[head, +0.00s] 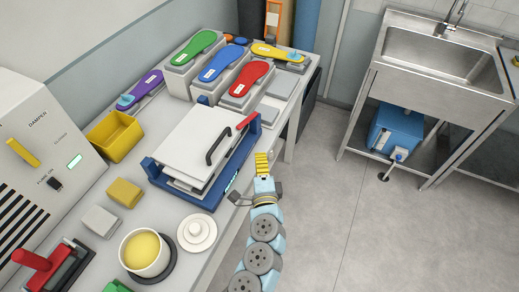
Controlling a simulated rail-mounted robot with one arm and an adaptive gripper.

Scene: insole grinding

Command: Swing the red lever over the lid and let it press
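The red lever (247,121) shows as a short red grip at the far right corner of a blue-framed press (203,203). It lies beside the white lid (190,135), not across it. The lid appears lowered and has a black arched handle (218,146). My gripper (262,163) is at the end of the arm, to the right of the press near the table's front edge. It ends in a yellow ribbed part below the lever in the picture, apparently apart from it. Its finger opening does not show clearly.
Green (194,47), blue (222,63) and red (249,79) insoles rest on grey blocks behind the press. A yellow bin (115,136) stands left. A cup (146,252) and white disc (197,232) sit in front. Open floor (330,200) lies right.

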